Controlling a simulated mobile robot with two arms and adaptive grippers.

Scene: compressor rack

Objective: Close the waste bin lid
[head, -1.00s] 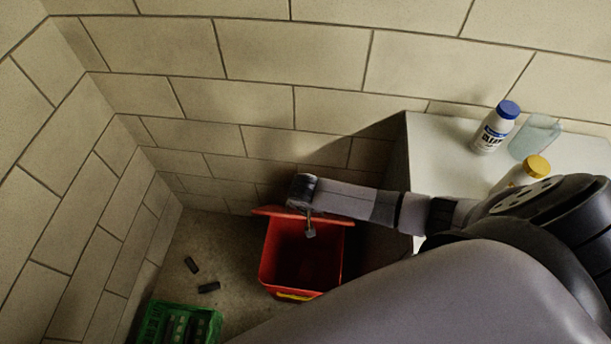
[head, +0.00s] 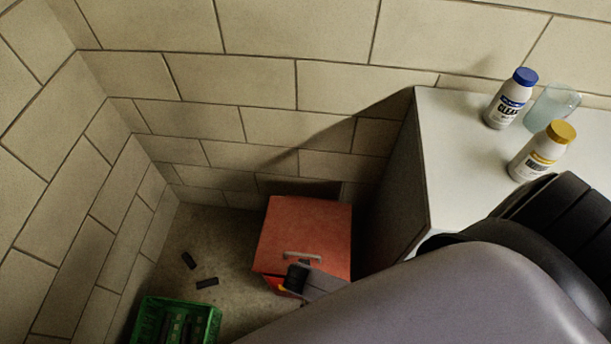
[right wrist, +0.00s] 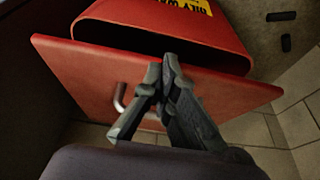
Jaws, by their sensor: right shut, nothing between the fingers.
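The red waste bin (head: 272,283) stands on the floor near the back wall. My right gripper (head: 295,279) is at the lid's front edge, just below the handle. Its fingers (right wrist: 163,74) are shut and empty, close to the lid; contact is unclear. My left gripper is out of view.
A white counter (head: 450,140) stands right of the bin, with a blue-capped bottle (head: 508,101), a yellow-capped bottle (head: 541,153) and a clear container (head: 553,105). A green crate (head: 152,318) and two small dark pieces (head: 188,261) lie on the floor at left.

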